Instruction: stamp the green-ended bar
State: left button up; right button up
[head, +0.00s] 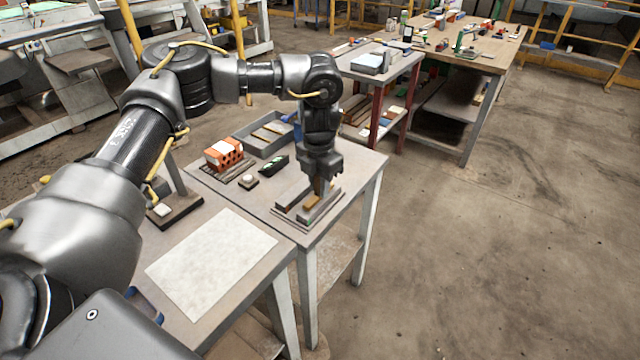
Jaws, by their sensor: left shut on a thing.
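My left gripper (320,176) points straight down over a low dark fixture (291,193) near the right corner of the small table. It is shut on a small brownish piece (314,201) low between the fixture's strips. The fingers hide much of this piece, and I cannot tell whether it is the bar or a stamp. A small dark block with a pale green-white mark (275,163) lies left of the fixture. My right gripper is not in view.
An orange hollow brick (224,153) sits on a slatted base at the left. A grey tray (257,142) with strips in it lies behind, and a small pad (248,182) in front. A pale sheet (212,262) covers the nearer table. Open floor lies to the right.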

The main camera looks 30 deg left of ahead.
pick_arm(q)
jog(key=shift+f, duration=0.3)
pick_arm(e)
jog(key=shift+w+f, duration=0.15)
pick_arm(q)
jog(key=shift+f, duration=0.15)
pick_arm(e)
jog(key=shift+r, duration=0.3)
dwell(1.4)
